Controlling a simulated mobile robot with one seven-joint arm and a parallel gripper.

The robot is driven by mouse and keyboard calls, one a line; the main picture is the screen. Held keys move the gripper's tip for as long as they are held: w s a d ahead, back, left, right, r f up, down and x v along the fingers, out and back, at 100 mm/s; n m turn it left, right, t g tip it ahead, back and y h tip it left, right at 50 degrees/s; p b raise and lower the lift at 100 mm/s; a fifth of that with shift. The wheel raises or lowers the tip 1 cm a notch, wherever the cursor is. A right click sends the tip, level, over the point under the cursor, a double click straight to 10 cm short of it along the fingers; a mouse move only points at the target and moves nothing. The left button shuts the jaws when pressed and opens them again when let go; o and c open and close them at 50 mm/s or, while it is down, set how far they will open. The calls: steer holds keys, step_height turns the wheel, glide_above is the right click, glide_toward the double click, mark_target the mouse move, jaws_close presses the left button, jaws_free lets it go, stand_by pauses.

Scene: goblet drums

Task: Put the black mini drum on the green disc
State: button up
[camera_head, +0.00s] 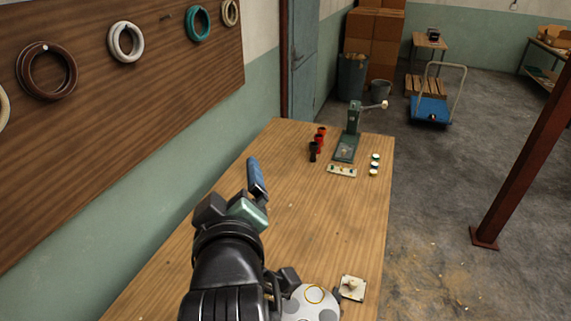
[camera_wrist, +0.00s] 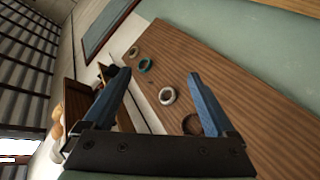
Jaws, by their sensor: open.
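A small black mini drum (camera_head: 313,153) stands on the wooden table, at the near end of a short row with two red ones (camera_head: 319,141) behind it. My gripper (camera_head: 257,185) is raised over the near left part of the table, well short of the drums. It is open and empty. In the wrist view its blue fingers (camera_wrist: 160,76) stand apart and face the wall board, with no drum or disc in sight.
A square plate (camera_head: 351,288) lies near the table's right edge. The middle of the table (camera_head: 310,215) is clear.

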steer(key=s+d+r+m+t, duration=0.2)
steer(key=s+r+m+t, duration=0.1)
steer(key=r, duration=0.7)
steer(key=s+d+r+m+t+h, duration=0.1)
steer(key=s+d+r+m+t, duration=0.2)
steer(key=r, duration=0.8)
steer(key=s+d+r+m+t+h, duration=0.1)
steer(key=s+d+r+m+t, duration=0.1)
steer(key=s+r+t, duration=0.4)
step_height(320, 180, up, 4)
steer(key=shift+s+d+r+m, duration=0.15)
steer(key=shift+s+d+m, duration=0.15)
steer(key=shift+m, duration=0.5)
